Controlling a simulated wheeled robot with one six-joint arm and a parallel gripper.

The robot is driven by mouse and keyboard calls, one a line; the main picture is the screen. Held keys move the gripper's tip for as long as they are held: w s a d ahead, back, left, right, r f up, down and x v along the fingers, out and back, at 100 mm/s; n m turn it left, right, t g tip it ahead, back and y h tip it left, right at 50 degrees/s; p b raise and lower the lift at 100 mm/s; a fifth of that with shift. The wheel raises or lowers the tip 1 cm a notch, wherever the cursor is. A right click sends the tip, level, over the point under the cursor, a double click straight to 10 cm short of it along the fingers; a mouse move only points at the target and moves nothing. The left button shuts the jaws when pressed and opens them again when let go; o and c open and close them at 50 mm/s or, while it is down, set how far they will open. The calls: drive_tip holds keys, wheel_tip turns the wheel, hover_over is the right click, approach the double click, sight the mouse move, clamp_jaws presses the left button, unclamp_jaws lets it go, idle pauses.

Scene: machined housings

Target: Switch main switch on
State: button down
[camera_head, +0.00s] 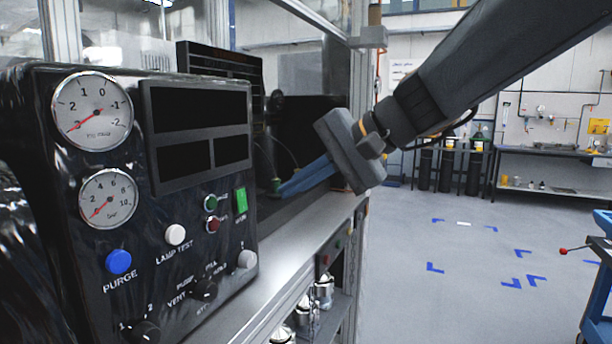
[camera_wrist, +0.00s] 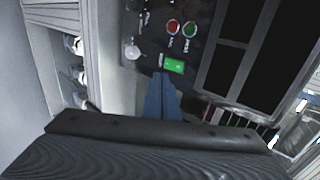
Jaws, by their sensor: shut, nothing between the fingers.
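The black control panel (camera_head: 150,245) stands at the left in the head view. Near its right edge is a bright green rectangular switch (camera_head: 241,200), with small lettering below that I cannot read for certain; it looks like the main switch. In the wrist view the green switch (camera_wrist: 174,66) lies just beyond and slightly right of the fingertips. My gripper (camera_head: 281,191) has blue fingers pressed together, empty, pointing at the panel from the right. In the wrist view my gripper (camera_wrist: 161,76) seems close to the switch; I cannot tell whether it touches.
Beside the switch are a green button (camera_head: 210,202) and a red button (camera_head: 212,225). A white lamp-test button (camera_head: 175,234), a blue purge button (camera_head: 118,261), black knobs and two gauges share the panel. A metal ledge (camera_head: 290,262) runs along the panel's right side.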

sight(242, 198)
drive_tip(key=shift+a+r+p+x, duration=0.15)
drive_tip(key=shift+r+p+x, duration=0.2)
drive_tip(key=shift+x, duration=1.15)
drive_tip(key=shift+a+r+p+x, duration=0.15)
drive_tip(key=shift+p+x, duration=0.3)
drive_tip(key=shift+x, duration=1)
drive_tip(key=shift+a+r+p+x, duration=0.25)
drive_tip(key=shift+p+x, duration=0.15)
drive_tip(key=shift+x, duration=1.1)
drive_tip(key=shift+w+d, duration=0.1)
drive_tip(key=shift+w, duration=0.05)
drive_tip(key=shift+f+b, duration=0.15)
drive_tip(key=shift+b, duration=0.35)
drive_tip(key=shift+r, duration=0.25)
drive_tip(key=shift+w+a+r+p, duration=0.1)
drive_tip(key=shift+a+r+p, duration=0.1)
drive_tip(key=shift+r+p, duration=0.45)
drive_tip(key=shift+r, duration=0.1)
